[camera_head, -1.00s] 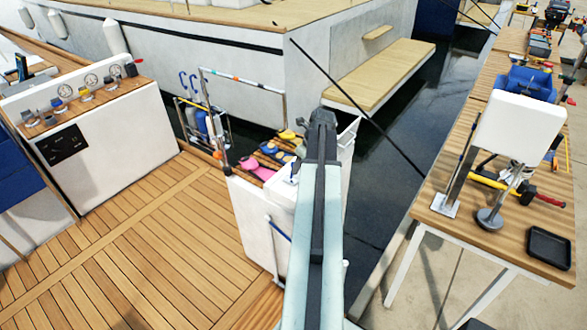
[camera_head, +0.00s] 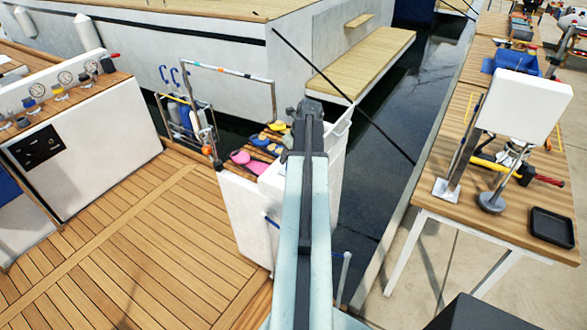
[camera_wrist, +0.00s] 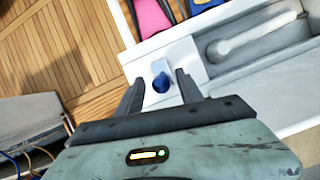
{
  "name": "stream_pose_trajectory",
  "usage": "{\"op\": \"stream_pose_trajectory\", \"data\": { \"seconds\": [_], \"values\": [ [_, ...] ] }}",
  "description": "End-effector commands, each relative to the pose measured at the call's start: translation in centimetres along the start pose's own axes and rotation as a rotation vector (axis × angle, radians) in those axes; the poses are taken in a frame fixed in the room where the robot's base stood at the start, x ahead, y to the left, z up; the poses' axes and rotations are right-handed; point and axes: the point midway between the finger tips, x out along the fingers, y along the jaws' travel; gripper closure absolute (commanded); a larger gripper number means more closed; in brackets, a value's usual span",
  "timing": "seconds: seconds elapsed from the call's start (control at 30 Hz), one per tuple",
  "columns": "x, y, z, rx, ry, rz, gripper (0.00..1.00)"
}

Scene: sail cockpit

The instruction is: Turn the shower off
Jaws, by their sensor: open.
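A blue knob (camera_wrist: 161,82) stands on a white plate beside a pale recess (camera_wrist: 270,58) in the wrist view. A whitish shower handset with a rounded head (camera_wrist: 250,36) lies in that recess. My gripper (camera_wrist: 161,90) is open, with its two dark fingers on either side of the blue knob. I cannot tell whether either finger touches it. In the head view my gripper (camera_head: 306,112) is over the white cockpit locker (camera_head: 243,215), and my arm hides the knob and handset. I see no water running.
Pink (camera_wrist: 153,17) and blue items lie just beyond the plate. A metal rail (camera_head: 228,75) stands behind the locker. Dark water lies to the right, then a workbench with a black tray (camera_head: 551,226). The teak deck (camera_head: 130,235) at left is clear.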

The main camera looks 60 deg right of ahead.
Motion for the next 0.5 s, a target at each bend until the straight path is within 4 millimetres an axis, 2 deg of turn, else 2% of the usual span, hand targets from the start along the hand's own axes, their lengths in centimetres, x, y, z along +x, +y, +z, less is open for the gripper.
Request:
{"op": "stream_pose_trajectory", "data": {
  "seconds": [0.03,0.17,0.47,0.5],
  "values": [
    [1.9,-0.1,-0.3,-0.001,0.000,0.000,0.56],
    [3.6,0.0,-0.2,-0.001,0.000,0.000,0.56],
    [3.7,0.0,0.0,0.000,0.000,0.000,0.56],
    [3.7,0.0,0.0,0.000,0.000,0.000,0.65]
  ]
}}
